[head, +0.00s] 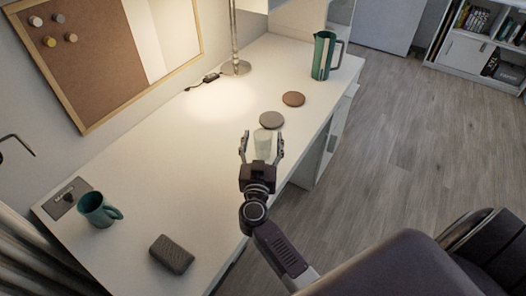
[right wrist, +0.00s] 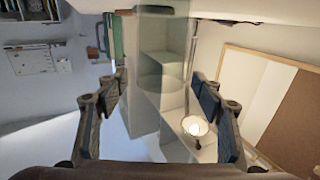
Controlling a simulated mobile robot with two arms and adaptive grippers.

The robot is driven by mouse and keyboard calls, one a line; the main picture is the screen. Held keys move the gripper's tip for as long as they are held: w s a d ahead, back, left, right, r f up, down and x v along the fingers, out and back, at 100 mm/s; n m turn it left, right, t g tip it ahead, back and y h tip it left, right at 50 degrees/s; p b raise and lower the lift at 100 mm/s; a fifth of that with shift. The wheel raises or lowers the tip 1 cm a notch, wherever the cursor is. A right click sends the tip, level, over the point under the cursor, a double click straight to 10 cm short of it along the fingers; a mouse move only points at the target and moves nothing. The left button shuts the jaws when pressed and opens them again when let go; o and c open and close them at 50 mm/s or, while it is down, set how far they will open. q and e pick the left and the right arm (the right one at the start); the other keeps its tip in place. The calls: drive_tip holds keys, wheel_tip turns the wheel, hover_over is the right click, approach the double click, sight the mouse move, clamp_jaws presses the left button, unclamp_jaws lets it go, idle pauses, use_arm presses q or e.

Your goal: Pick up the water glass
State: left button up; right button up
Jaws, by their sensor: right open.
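The water glass (head: 263,147) is a clear, pale tumbler on the white desk, near its right edge. In the right wrist view the see-through glass (right wrist: 165,45) stands out in the middle, in front of the fingers. My right gripper (head: 262,141) is open, with one finger on each side of the glass. The right wrist view shows both fingers (right wrist: 159,85) spread, with a gap to the glass on each side. My left gripper is not in view.
A grey coaster (head: 271,119) and a brown coaster (head: 293,99) lie just behind the glass. A green pitcher (head: 322,58) and a lamp (head: 236,68) stand farther back. A green mug (head: 97,210) and a dark grey block (head: 172,254) sit at the near left. The desk middle is clear.

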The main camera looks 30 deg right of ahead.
drive_tip(key=shift+x, duration=1)
drive_tip(key=shift+a, duration=0.1)
drive_tip(key=shift+c, duration=0.2)
